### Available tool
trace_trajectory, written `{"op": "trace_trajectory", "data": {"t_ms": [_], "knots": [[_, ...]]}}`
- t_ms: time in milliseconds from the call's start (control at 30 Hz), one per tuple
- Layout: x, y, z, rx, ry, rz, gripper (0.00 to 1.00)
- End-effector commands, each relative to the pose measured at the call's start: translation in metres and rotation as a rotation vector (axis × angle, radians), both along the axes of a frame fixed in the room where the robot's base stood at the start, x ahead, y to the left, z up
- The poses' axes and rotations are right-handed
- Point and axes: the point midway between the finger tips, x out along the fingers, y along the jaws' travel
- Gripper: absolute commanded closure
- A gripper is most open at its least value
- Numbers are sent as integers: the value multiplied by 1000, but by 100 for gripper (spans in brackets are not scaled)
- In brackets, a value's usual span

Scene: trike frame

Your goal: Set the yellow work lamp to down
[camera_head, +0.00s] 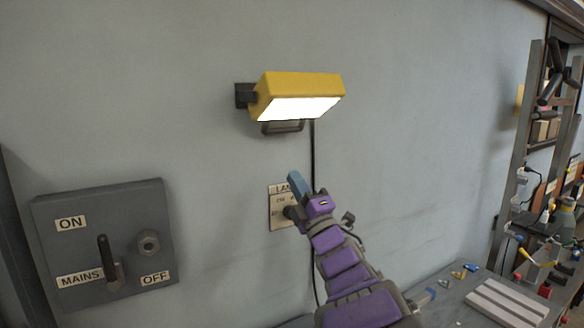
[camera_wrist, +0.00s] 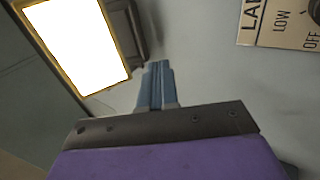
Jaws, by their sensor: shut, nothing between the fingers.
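The yellow work lamp (camera_head: 302,86) is mounted on the wall and lit, its white panel facing down and outward. In the wrist view its bright panel (camera_wrist: 82,45) fills the upper left. A dark handle bar (camera_head: 282,127) hangs below the lamp; a dark part beside the lamp (camera_wrist: 124,30) shows in the wrist view. My gripper (camera_head: 296,182) is below the lamp, apart from it, pointing up, with its blue fingers together and empty. In the wrist view the closed fingers (camera_wrist: 156,85) point toward the wall between the lamp and a label plate.
The label plate (camera_head: 279,208), reading LOW and OFF in the wrist view (camera_wrist: 285,25), is partly hidden behind my gripper. A mains switch box (camera_head: 105,240) is at lower left. A dark cable (camera_head: 312,160) runs down the wall. A cluttered bench (camera_head: 460,305) is at lower right.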

Motion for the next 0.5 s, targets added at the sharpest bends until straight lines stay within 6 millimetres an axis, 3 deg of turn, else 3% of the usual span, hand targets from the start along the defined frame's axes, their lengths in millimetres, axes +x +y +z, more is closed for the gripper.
{"op": "trace_trajectory", "data": {"t_ms": [233, 500], "knots": [[-14, -10, -22, -2, 5, -2, 100], [-15, -27, -31, 16, 58, -32, 100]]}}
